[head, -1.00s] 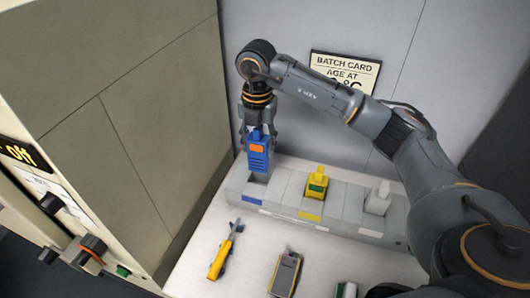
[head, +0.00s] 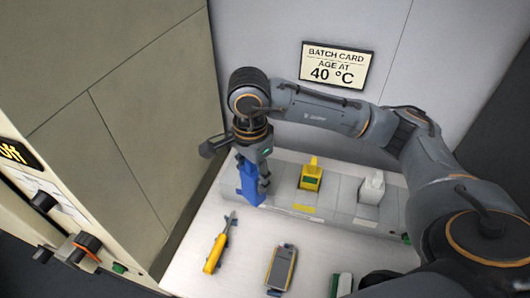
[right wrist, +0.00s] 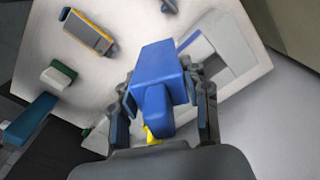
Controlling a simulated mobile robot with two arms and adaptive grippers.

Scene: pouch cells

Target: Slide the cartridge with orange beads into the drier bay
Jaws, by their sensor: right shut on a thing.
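My right gripper (head: 256,172) is shut on the blue cartridge (head: 247,190). The cartridge hangs from the fingers at the left end of the pale grey rack (head: 337,213). In the head view the fingers cover part of it, and its orange window is not visible now. In the right wrist view the blue cartridge (right wrist: 158,82) sits between the two fingers (right wrist: 160,105), with its blue body toward the camera. Whether its lower end is in the left bay or above it, I cannot tell. My left gripper is not in view.
A yellow cartridge (head: 311,179) and a white one (head: 372,188) stand in the rack. On the white table lie a yellow-handled tool (head: 217,249), a grey-yellow meter (head: 281,268) and a green-white item (head: 341,285). A cabinet wall (head: 130,110) borders the left.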

